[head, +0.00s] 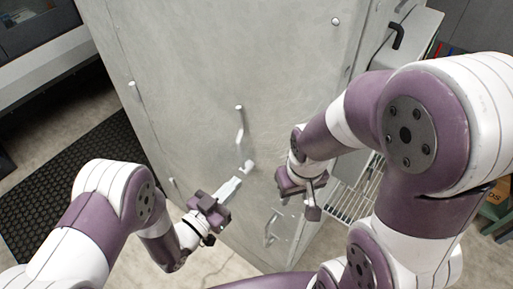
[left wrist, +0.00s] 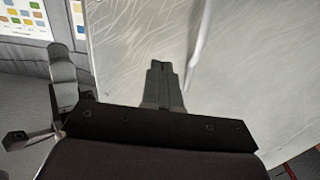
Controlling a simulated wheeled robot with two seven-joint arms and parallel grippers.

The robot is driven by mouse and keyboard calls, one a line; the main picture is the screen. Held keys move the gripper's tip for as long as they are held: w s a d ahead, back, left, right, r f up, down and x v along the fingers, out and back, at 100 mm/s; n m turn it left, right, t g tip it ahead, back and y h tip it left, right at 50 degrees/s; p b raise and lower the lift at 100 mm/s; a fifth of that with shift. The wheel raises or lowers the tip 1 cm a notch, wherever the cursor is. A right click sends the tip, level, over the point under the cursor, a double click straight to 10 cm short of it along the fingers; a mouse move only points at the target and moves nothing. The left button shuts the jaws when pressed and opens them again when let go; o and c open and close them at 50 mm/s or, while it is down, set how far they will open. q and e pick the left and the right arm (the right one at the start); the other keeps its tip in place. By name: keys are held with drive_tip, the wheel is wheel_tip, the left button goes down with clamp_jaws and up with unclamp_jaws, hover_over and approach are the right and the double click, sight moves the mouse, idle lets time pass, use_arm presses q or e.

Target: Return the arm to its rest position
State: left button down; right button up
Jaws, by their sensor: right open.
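My left gripper (head: 236,183) is in front of the grey booth panel (head: 200,60), low and left of centre in the head view. Its fingers look together, with nothing seen between them. In the left wrist view the fingers (left wrist: 162,68) stand side by side against the pale panel. My right gripper (head: 301,194) is right of it, open, near the panel's lower right edge. I see nothing held in it; its fingertips are partly hidden by its own body.
A wire rack (head: 349,199) is right of the right gripper. A black mat (head: 80,180) lies on the floor at left.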

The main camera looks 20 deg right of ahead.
use_arm(q)
drive_tip(key=s+a+f+n+g+y+b, duration=0.1)
drive_tip(key=a+f+g+y+b, duration=0.15)
drive_tip(key=a+f+y, duration=0.35)
drive_tip(key=s+a+f+n+g+y+b, duration=0.1)
drive_tip(key=a+f+n+g+y, duration=0.2)
drive_tip(key=f, duration=0.5)
drive_tip(key=s+a+r+n+g+y+b, duration=0.1)
drive_tip(key=s+a+n+g+y+b, duration=0.1)
drive_tip(key=a+b, duration=0.4)
drive_tip(key=s+a+r+n+g+y+b, duration=0.1)
drive_tip(key=s+a+n+g+y+b, duration=0.1)
drive_tip(key=a+b, duration=0.4)
drive_tip(key=shift+s+a+n+y+b, duration=0.35)
drive_tip(key=shift+s+a+n+y, duration=0.35)
drive_tip(key=shift+a+n, duration=0.5)
drive_tip(key=shift+s+r, duration=0.1)
drive_tip(key=shift+s, duration=0.05)
